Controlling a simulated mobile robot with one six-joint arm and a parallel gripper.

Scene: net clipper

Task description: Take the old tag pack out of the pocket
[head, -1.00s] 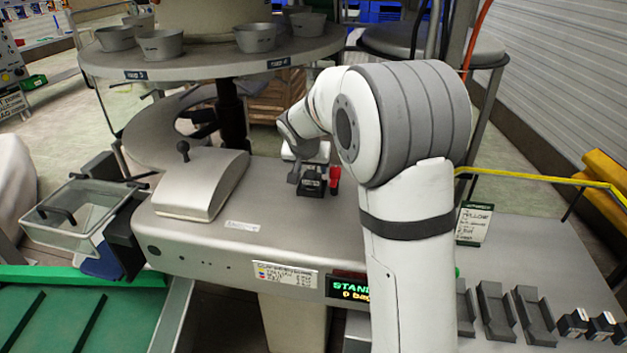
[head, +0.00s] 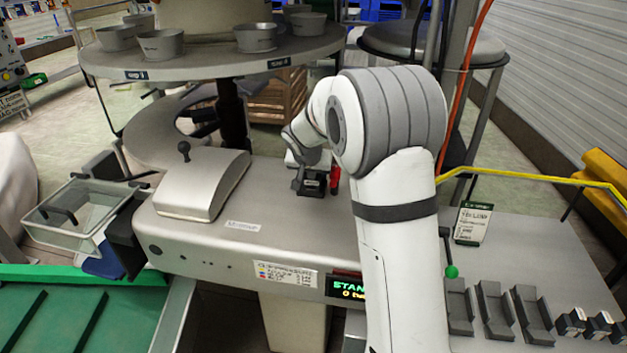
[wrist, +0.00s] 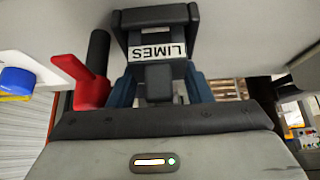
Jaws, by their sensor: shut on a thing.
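The old tag pack (wrist: 158,80) shows in the wrist view as a dark grey block, with a white label reading LIMES upside down beside it. My gripper (wrist: 160,92) has its two blue-grey fingers on either side of this block and is shut on it. The dark pocket (wrist: 157,16) frames the label at the top of the wrist view. In the head view the pocket (head: 311,186) sits on the machine's deck, with my gripper (head: 309,166) just behind it. The wrist partly hides the pack there, so I cannot tell whether it is lifted.
A red lever (head: 335,178) stands close right of the pocket, also large in the wrist view (wrist: 88,84). A grey hood (head: 202,183) is to the left. Empty grey channels (head: 497,310) and small dark packs (head: 573,322) lie at front right. The round table (head: 200,67) is behind.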

